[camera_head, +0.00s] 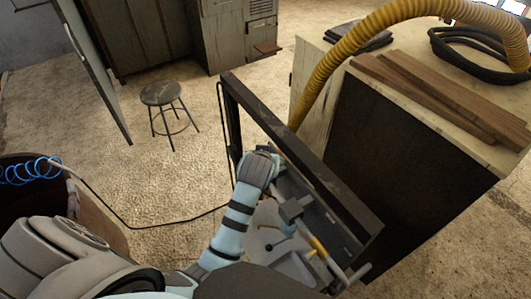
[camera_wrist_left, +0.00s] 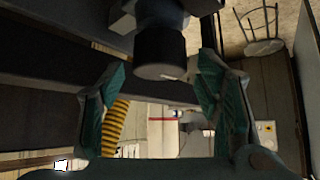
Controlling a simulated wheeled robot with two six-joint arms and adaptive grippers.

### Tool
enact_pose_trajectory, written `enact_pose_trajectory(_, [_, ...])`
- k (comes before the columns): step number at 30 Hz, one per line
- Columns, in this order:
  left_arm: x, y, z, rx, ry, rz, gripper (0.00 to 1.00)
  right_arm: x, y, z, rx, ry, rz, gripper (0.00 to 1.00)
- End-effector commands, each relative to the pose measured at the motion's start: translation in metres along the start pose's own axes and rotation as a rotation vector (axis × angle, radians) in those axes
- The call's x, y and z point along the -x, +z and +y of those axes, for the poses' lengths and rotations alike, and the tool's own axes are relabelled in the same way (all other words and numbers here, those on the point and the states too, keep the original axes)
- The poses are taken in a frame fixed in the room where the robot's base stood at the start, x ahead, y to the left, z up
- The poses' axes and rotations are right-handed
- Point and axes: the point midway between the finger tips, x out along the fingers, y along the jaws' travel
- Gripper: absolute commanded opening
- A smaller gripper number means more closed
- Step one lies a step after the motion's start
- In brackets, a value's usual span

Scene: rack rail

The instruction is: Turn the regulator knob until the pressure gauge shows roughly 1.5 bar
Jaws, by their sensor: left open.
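In the left wrist view, a dark cylindrical knob (camera_wrist_left: 160,48) sits at the top middle on a grey body. My left gripper (camera_wrist_left: 163,68) is open, with its teal fingers on either side of the knob's end. I see gaps beside the knob, the right one narrow; I cannot tell whether a finger touches it. In the head view, my left arm reaches to the dark rack frame (camera_head: 300,150), and the fingers cannot be made out there. No readable pressure gauge face shows in either view. My right gripper is not in view.
A pale cabinet (camera_head: 317,70) stands behind the rack, with wooden boards (camera_head: 430,95) and a yellow corrugated hose (camera_head: 345,50) on top. A round stool (camera_head: 161,93) stands on open floor. A black cable (camera_head: 150,228) runs along the floor at the left.

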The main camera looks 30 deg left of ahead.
Motion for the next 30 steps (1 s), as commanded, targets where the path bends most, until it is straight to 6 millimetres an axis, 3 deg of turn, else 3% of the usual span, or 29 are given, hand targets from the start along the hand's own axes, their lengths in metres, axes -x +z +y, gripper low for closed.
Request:
enact_pose_trajectory(6, [0.038,-0.04,0.001,0.004,0.002,0.007,0.58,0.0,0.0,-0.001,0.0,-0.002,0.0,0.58])
enact_pose_trajectory(12, [0.061,-0.062,0.001,0.002,0.001,0.002,0.58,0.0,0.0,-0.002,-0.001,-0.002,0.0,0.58])
enact_pose_trajectory(26, [0.064,-0.064,0.001,0.001,0.001,0.001,0.58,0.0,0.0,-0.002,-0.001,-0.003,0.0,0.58])
enact_pose_trajectory(29, [0.061,-0.052,-0.004,-0.011,-0.001,-0.014,0.58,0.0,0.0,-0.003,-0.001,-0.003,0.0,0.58])
enact_pose_trajectory(30, [0.059,-0.039,-0.009,-0.025,-0.002,-0.031,0.58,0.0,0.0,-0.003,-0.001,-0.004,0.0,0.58])
